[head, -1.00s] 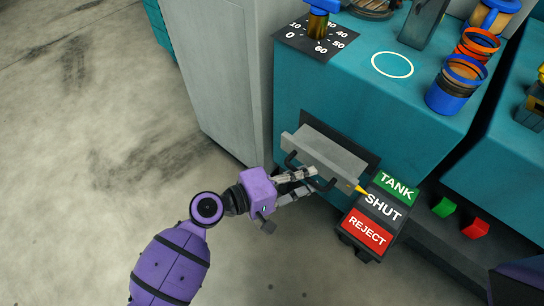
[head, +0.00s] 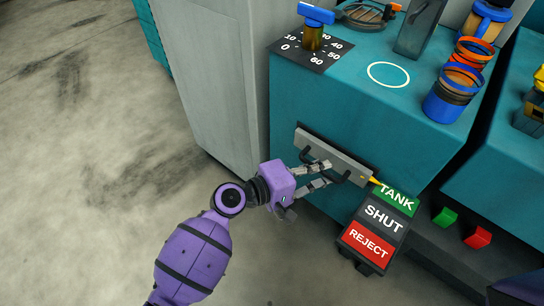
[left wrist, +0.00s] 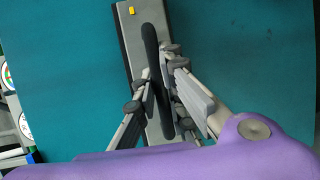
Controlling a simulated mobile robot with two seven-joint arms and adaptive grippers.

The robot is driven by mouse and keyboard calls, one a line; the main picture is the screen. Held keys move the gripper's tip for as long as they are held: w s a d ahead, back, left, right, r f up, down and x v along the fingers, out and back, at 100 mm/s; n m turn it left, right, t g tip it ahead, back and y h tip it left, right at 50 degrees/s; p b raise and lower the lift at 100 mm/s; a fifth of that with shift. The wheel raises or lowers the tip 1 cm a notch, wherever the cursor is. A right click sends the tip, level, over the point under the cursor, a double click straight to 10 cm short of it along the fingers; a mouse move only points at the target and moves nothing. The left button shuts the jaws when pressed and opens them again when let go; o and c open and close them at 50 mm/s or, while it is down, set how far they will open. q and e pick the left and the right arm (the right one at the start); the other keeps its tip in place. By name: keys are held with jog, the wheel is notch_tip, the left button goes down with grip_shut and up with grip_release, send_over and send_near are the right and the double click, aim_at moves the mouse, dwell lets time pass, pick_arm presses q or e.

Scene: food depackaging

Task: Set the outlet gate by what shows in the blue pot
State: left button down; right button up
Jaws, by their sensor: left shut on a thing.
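The outlet gate is a grey plate (head: 338,160) on the front of the teal machine, with a black handle (left wrist: 152,55). Its yellow pointer (head: 371,180) is at the green TANK label (head: 397,199), above SHUT (head: 383,217) and the red REJECT (head: 369,244). My left gripper (head: 328,174) is shut on the handle, its fingers on both sides of the bar in the left wrist view. A blue pot (head: 444,108) stands on the machine top; a dark band and tan colour show at its mouth, but its contents are unclear. My right gripper is not in view.
A blue-handled valve (head: 316,16) stands on a black numbered dial (head: 290,55). A white circle (head: 389,75) marks the top. An orange-rimmed pot (head: 474,48) stands behind the blue pot. Green (head: 445,217) and red (head: 478,237) blocks are right of the labels.

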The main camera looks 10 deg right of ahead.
pick_arm(q)
jog(key=shift+w+r, duration=0.15)
jog(key=c, duration=1.8)
grip_release()
jog(key=shift+d, duration=0.15)
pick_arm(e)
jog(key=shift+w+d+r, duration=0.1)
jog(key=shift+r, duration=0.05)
pick_arm(q)
jog(key=v, duration=1.2)
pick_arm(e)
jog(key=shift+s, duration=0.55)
